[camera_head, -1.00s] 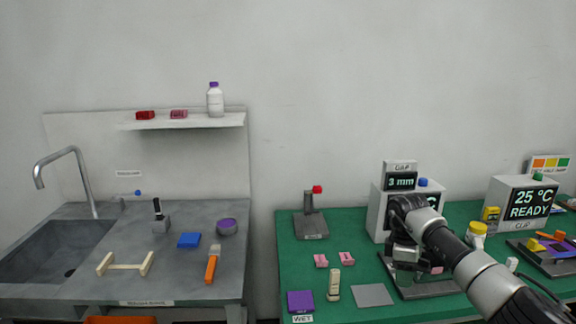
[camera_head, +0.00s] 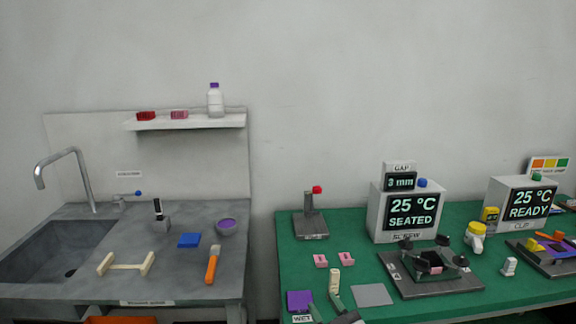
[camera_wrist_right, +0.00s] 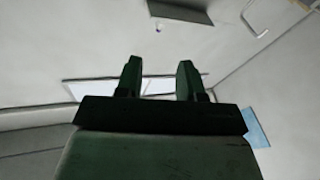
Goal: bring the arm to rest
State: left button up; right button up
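My right gripper (camera_head: 326,306) shows at the bottom edge of the head view, in front of the green bench (camera_head: 520,288). Its two fingers are apart with nothing between them. In the right wrist view the fingers (camera_wrist_right: 157,76) stand open and empty against pale walls. The rest of my right arm is almost wholly out of the head view. My left gripper is not in view. The screw fixture (camera_head: 436,280) is clear of the gripper, and the display box (camera_head: 404,212) behind it reads 25 °C SEATED, with 3 mm above.
A second box (camera_head: 525,200) reading READY stands at right. The grey sink bench (camera_head: 120,300) is at left.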

jog(key=s+d+f+m+g+h, duration=0.65)
jog(key=s+d+f+h, duration=0.35)
jog(key=s, duration=0.3)
jog(key=s+d+f+g+y, duration=0.15)
jog(key=s+g, duration=0.25)
jog(key=s, duration=0.5)
jog(key=s+d+f+g+y, duration=0.1)
jog(key=s+d+f+g, duration=0.2)
jog(key=s, duration=0.6)
notch_tip(320, 180, down, 24)
jog(key=s+a+n+g+p, duration=0.1)
jog(key=g, duration=0.2)
jog(key=s+d+f+g+p, duration=0.1)
jog(key=s+d+f, duration=0.1)
jog(key=s+f, duration=1.3)
jog(key=shift+s+d+f+h, duration=0.25)
jog(key=shift+s+f+h, duration=0.1)
jog(key=shift+s, duration=0.45)
